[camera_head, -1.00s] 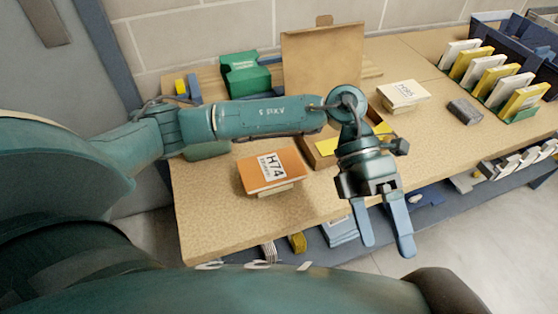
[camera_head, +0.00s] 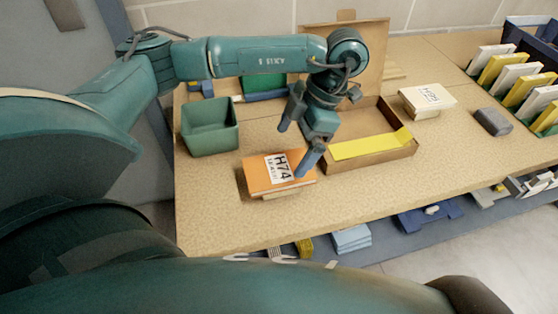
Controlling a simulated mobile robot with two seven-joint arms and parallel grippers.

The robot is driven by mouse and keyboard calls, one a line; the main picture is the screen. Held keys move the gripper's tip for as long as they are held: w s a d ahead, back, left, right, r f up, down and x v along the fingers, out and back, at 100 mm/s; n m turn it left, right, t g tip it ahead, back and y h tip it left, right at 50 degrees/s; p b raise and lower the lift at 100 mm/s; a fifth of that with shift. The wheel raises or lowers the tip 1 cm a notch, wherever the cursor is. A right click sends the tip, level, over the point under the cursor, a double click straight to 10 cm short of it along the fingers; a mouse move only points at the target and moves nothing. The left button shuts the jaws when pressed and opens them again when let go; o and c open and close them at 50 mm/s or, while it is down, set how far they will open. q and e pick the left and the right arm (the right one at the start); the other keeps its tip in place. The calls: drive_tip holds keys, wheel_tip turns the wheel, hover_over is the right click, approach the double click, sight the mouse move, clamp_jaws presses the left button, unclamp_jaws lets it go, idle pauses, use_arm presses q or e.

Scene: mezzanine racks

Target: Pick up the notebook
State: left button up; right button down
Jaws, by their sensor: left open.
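The orange notebook (camera_head: 259,177) with a white label reading H74 lies on the tabletop (camera_head: 215,215), raised a little on a small tan block at its front. My left gripper (camera_head: 296,147) is open and empty. Its fingers are spread above the right part of the notebook, and the nearer fingertip hangs at the notebook's right side. I cannot tell whether that finger touches it. My right gripper is not in view.
An open cardboard box (camera_head: 392,151) with a yellow sheet stands right of the notebook. A green bin (camera_head: 209,127) stands behind left. A white box (camera_head: 428,101), a grey block (camera_head: 492,121) and a file rack (camera_head: 545,121) are farther right. The front left tabletop is clear.

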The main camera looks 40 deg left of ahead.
sight(284, 167)
use_arm(q)
drive_tip(key=shift+s+x, duration=0.15)
drive_tip(key=shift+x, duration=1.25)
drive_tip(key=shift+s+x, duration=0.1)
drive_tip(key=shift+x, duration=1.25)
drive_tip(key=shift+d, duration=0.15)
drive_tip(key=shift+c, duration=0.6)
drive_tip(key=shift+r, duration=0.1)
drive_tip(key=c, duration=0.9)
